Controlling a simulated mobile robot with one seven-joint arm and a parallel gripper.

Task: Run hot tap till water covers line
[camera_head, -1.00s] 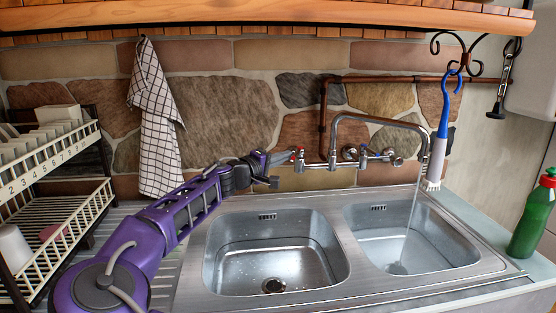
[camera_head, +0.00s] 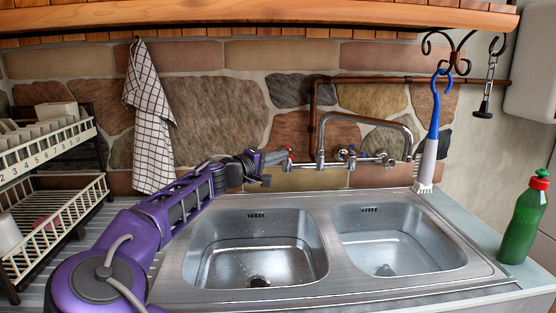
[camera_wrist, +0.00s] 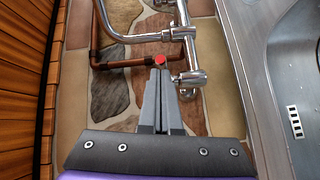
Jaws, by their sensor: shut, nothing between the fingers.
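The red-marked hot tap (camera_head: 289,154) is at the left end of the wall mixer; its red cap shows in the wrist view (camera_wrist: 160,60). My gripper (camera_head: 282,157) is shut and empty, its fingertips (camera_wrist: 159,72) right at the red cap. I cannot tell whether they touch it. The curved spout (camera_head: 372,119) points over the right basin (camera_head: 400,240). I see no stream falling from it now. The left basin (camera_head: 255,245) has droplets on its walls.
A blue and white brush (camera_head: 430,140) hangs by the spout's end. A green bottle (camera_head: 523,220) stands at the right. A dish rack (camera_head: 45,150) is at the left, and a checked towel (camera_head: 150,120) hangs on the stone wall. A wooden shelf (camera_head: 250,18) runs overhead.

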